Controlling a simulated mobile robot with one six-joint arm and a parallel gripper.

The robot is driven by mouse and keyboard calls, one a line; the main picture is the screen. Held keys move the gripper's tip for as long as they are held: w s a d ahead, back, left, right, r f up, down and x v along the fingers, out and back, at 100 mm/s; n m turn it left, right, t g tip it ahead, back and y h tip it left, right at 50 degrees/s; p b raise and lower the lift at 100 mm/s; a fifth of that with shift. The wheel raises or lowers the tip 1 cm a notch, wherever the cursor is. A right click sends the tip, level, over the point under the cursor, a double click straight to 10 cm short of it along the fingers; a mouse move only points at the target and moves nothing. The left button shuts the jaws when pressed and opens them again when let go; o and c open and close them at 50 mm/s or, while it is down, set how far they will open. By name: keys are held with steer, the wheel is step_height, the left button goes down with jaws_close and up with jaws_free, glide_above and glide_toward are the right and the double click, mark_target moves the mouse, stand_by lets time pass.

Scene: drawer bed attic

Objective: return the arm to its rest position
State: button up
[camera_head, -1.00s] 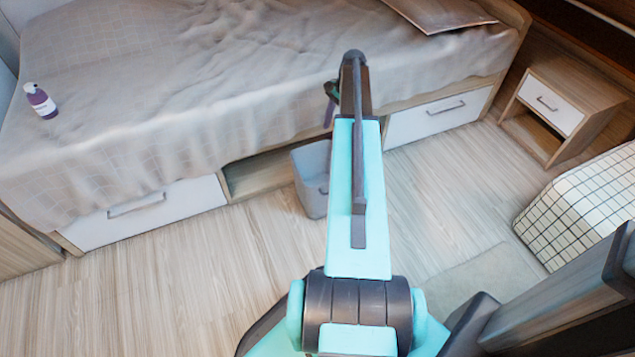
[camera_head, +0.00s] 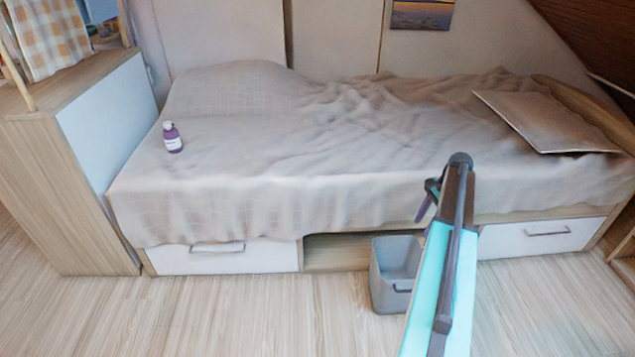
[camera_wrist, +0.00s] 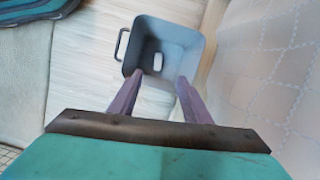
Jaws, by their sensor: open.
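My gripper (camera_wrist: 158,80) shows its two purple fingers in the wrist view, spread apart with nothing between them. In the head view my gripper (camera_head: 427,200) is partly hidden behind my arm, in front of the bed's edge. In the wrist view the fingers point toward a grey bin (camera_wrist: 188,52) on the floor. The bin (camera_head: 390,285) stands in front of the bed in the head view, with my arm covering its right part. A small pale patch (camera_wrist: 158,62) shows inside the bin; I cannot tell what it is.
The bed (camera_head: 230,205) with its rumpled cover spans the view. A purple bottle (camera_head: 172,138) stands on it at left, and a flat board (camera_head: 545,120) lies at right. The drawers (camera_head: 230,262) under the bed are shut. A cabinet (camera_head: 60,190) stands at left.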

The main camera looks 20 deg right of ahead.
steer(key=w+a+f+n+g+p, duration=0.1)
steer(key=w+a+p, duration=0.2)
steer(key=a, duration=0.5)
steer(key=w+a+f+n+g+p, duration=0.1)
steer(key=w+a+n+p, duration=0.2)
steer(key=a, duration=0.5)
steer(key=s+a+f+n+g+p, duration=0.1)
steer(key=s+a+p, duration=0.1)
steer(key=a, duration=0.4)
steer(key=s+a+f+g+p, duration=0.1)
steer(key=a+p, duration=0.2)
steer(key=a, duration=0.4)
steer(key=s+a+f+n+g+p, duration=0.1)
steer(key=s+a+f+p, duration=0.1)
steer(key=a, duration=0.4)
steer(key=s+a+n+g+h+p, duration=0.15)
steer(key=s+a+n+p, duration=0.45)
steer(key=s+a, duration=0.65)
steer(key=s+a+n+h+p, duration=0.1)
steer(key=s+a+n+p, duration=0.2)
steer(key=s+n, duration=0.5)
steer(key=shift+s+a+n+h+p, duration=0.4)
steer(key=shift+s+p, duration=0.15)
steer(key=shift+s, duration=1.75)
steer(key=shift+f, duration=0.1)
steer(key=shift+c, duration=0.2)
